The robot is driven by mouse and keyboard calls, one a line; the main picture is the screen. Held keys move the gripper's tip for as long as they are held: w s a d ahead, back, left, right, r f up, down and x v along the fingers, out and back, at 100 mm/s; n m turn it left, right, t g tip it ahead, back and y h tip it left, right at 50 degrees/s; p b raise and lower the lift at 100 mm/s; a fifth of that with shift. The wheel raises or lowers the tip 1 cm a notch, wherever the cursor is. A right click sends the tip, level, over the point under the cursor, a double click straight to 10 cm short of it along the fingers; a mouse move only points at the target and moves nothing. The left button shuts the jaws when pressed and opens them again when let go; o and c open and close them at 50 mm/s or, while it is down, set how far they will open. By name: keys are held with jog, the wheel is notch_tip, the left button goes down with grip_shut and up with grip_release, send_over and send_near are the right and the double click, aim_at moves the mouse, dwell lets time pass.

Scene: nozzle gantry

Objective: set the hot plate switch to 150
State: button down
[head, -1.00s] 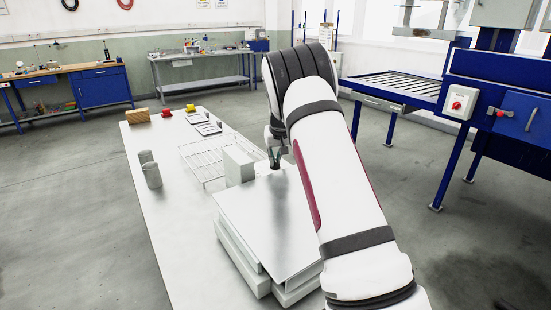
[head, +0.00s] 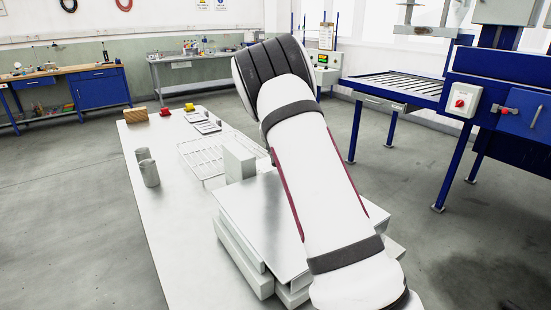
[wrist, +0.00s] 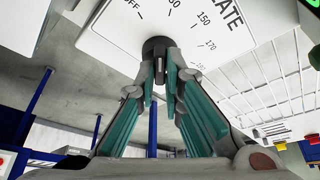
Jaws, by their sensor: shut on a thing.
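The hot plate (head: 260,220) is a low white unit with a flat metal top on the white table in the head view. In the wrist view its white panel (wrist: 110,30) shows printed marks: OFF, a partly cut-off number, 150 and 170, with the letters "ATE". The dark round switch (wrist: 156,46) sits below these marks in the picture. My gripper (wrist: 161,75) is shut on the switch, one finger on each side. The fingers hide part of the switch, and I cannot tell which mark it points to. In the head view my arm hides the gripper.
A white upright box (head: 238,162) stands at the back of the hot plate. A wire rack (head: 200,153) lies behind it. Grey cylinders (head: 149,173) stand at the table's left. The table's front left (head: 175,250) is clear.

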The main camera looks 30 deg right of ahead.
jog(key=m+b, duration=0.1)
jog(key=m, duration=0.1)
jog(key=m+g+h+b, duration=0.1)
jog(key=m+b, duration=0.1)
jog(key=shift+w+f+m+g, duration=0.1)
jog(key=shift+f+m+g, duration=0.2)
jog(key=shift+f, duration=0.1)
jog(key=m+g+b, duration=0.1)
jog(key=m+b, duration=0.1)
jog(key=m, duration=0.2)
jog(key=shift+g, duration=0.3)
jog(key=shift+a+m, duration=0.1)
jog(key=shift+m, duration=0.2)
jog(key=c, duration=1.7)
grip_release()
jog(key=shift+w+r, duration=0.15)
jog(key=shift+r, duration=0.2)
jog(key=shift+a+r, duration=0.15)
jog(key=shift+r, duration=0.15)
jog(key=v, duration=1.1)
jog(key=shift+a, duration=0.25)
